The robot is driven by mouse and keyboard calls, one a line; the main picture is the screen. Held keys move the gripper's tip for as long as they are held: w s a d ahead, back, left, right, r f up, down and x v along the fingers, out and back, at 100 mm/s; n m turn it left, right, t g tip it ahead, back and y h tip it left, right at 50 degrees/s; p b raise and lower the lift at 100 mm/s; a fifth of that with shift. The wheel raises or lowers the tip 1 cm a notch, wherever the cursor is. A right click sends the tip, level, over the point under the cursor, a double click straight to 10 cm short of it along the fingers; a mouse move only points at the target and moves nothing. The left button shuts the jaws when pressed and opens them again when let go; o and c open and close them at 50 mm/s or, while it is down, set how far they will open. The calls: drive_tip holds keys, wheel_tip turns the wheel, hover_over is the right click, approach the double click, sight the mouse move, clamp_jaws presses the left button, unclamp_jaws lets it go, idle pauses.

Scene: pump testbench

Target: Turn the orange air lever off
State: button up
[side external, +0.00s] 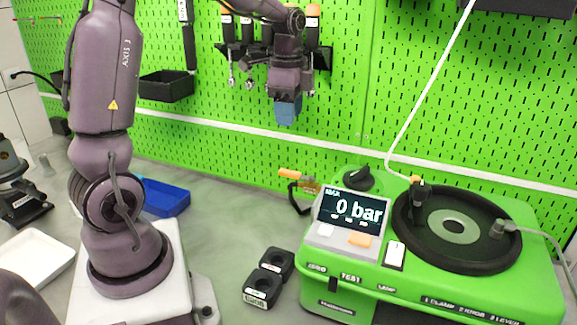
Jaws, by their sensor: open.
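The orange air lever (290,174) sticks out to the left of a small brass-coloured valve at the back left of the green test bench (500,295). A dark hose hangs below it. My gripper (287,122) has blue fingers and points down in front of the green pegboard. It appears above the lever in the picture and is clearly apart from it. It is open; nothing shows between the fingers, though the gap is hard to see. The bench display (352,208) reads 0 bar.
The bench carries a black knob (357,178) and a round black plate (405,243) with clamps. Two black blocks (268,276) lie left of it. A blue tray (165,197) and white tray (38,257) lie further left. Grey table between is clear. Tools hang behind my gripper.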

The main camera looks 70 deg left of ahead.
sight(288, 170)
drive_tip(key=shift+m, duration=0.5)
wheel_tip(288, 170, down, 13)
drive_tip(key=shift+s+f, duration=0.1)
drive_tip(key=shift+c, duration=0.4)
clamp_jaws()
